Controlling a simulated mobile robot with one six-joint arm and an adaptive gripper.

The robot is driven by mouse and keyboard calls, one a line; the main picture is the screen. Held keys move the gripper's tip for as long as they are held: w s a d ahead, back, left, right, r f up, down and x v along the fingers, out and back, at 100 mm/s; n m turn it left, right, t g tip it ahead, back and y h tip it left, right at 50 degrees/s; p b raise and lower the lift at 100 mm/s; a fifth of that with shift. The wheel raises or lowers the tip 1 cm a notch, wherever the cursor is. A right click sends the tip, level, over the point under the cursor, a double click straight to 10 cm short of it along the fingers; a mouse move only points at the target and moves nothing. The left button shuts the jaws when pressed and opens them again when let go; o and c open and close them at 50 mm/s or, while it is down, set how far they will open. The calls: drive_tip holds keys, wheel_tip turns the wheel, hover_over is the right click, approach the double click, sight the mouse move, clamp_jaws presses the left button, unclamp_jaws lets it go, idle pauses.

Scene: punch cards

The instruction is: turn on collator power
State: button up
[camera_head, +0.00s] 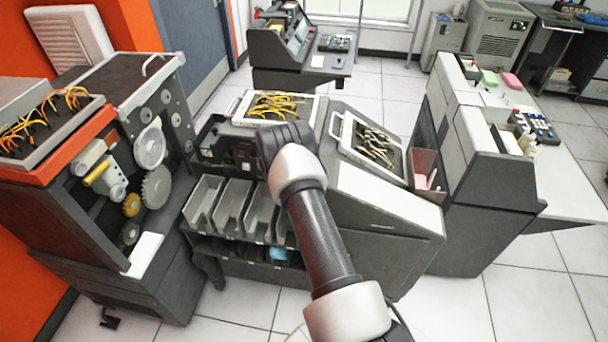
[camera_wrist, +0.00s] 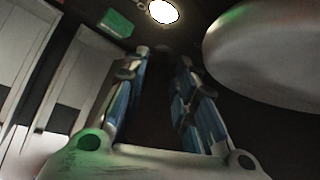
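The grey collator (camera_head: 385,205) stands in the middle of the head view, with a dark recessed panel (camera_head: 222,142) at its upper left and a row of grey card pockets (camera_head: 232,205) below. My arm reaches over it, and its end covers part of the panel's right side. My gripper is hidden there. In the wrist view my gripper (camera_wrist: 164,56) has its two blue-padded fingers apart, with only a dark gap between them. Beyond the fingertips, on a dark surface, are a lit green rectangular button (camera_wrist: 116,22) and a bright white round light (camera_wrist: 163,11), both apart from the fingers.
A large rounded grey shape (camera_wrist: 262,52) fills the wrist view's right side, close to the fingers. Wired plugboards (camera_head: 272,106) lie on the collator's top. A machine with gears (camera_head: 156,187) stands close on the left, another machine (camera_head: 478,180) on the right.

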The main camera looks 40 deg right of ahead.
drive_tip(key=shift+o, duration=0.2)
drive_tip(key=v, duration=1.2)
drive_tip(key=s+a+r+m+y+b, duration=0.1)
drive_tip(key=s+a+r+m+b, duration=0.1)
drive_tip(key=s+a+r+m, duration=0.6)
drive_tip(key=s+a+r+m+y+b, duration=0.1)
drive_tip(key=s+a+r+m, duration=0.2)
drive_tip(key=r+m, duration=0.65)
drive_tip(key=s+a+r+m+t+y+b, duration=0.1)
drive_tip(key=s+a+r+m+y+b, duration=0.1)
drive_tip(key=s+a+m, duration=0.4)
drive_tip(key=s+a+r+m+t+y+b, duration=0.1)
drive_tip(key=s+a+r+m+y, duration=0.2)
drive_tip(key=s+a+m, duration=0.4)
drive_tip(key=s+a+y, duration=0.1)
drive_tip(key=s+a, duration=0.4)
drive_tip(key=s, duration=0.5)
drive_tip(key=shift+s+b, duration=0.25)
drive_tip(key=shift+b, duration=0.15)
